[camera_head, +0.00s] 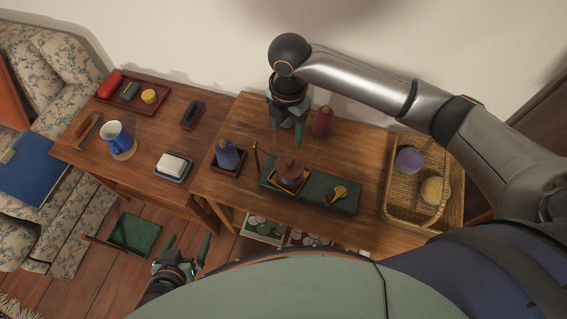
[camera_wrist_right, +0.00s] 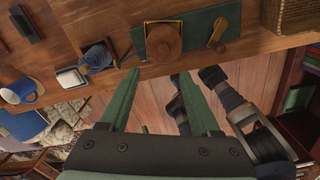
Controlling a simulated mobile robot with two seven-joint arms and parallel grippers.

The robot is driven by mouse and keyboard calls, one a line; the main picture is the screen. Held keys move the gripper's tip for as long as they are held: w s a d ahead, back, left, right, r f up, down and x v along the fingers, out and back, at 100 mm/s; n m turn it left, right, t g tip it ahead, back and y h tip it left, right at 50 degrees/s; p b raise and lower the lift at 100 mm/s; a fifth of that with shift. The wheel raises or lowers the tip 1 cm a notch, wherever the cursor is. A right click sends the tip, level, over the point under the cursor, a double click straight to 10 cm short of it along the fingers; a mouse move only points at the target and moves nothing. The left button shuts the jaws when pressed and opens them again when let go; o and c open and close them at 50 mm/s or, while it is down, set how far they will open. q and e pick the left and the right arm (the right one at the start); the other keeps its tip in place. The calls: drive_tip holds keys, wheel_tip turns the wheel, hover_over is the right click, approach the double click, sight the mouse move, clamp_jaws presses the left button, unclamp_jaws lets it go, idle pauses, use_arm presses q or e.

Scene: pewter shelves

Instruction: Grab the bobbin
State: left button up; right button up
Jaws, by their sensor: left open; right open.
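A blue, cone-shaped bobbin-like piece (camera_head: 228,157) stands in a small dark tray on the wooden table; it also shows in the right wrist view (camera_wrist_right: 98,58), with wound thread. A similar dark red piece (camera_head: 322,121) stands near the wall. I cannot tell which one is the bobbin. My right gripper (camera_head: 288,129) is open and empty above the back of the table, just left of the red piece; its fingers also show in the right wrist view (camera_wrist_right: 157,85). My left gripper (camera_head: 187,246) is open and empty, low in front of the tables.
A green board (camera_head: 345,204) bears a brown lidded pot (camera_head: 290,170) and a yellow-brown item. A wicker basket (camera_head: 455,215) holds two balls. The left table holds a blue mug (camera_head: 117,136), a white block (camera_head: 173,164) and a red tray (camera_head: 124,97).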

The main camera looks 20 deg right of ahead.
hover_over(290, 160)
drive_tip(key=f, duration=0.7)
drive_tip(key=shift+w+a, duration=0.2)
drive_tip(key=shift+a, duration=0.05)
drive_tip(key=f, duration=0.5)
drive_tip(key=shift+s+d+f, duration=0.1)
drive_tip(key=shift+s+d, duration=0.1)
drive_tip(key=shift+d, duration=0.1)
clamp_jaws()
idle(0.6)
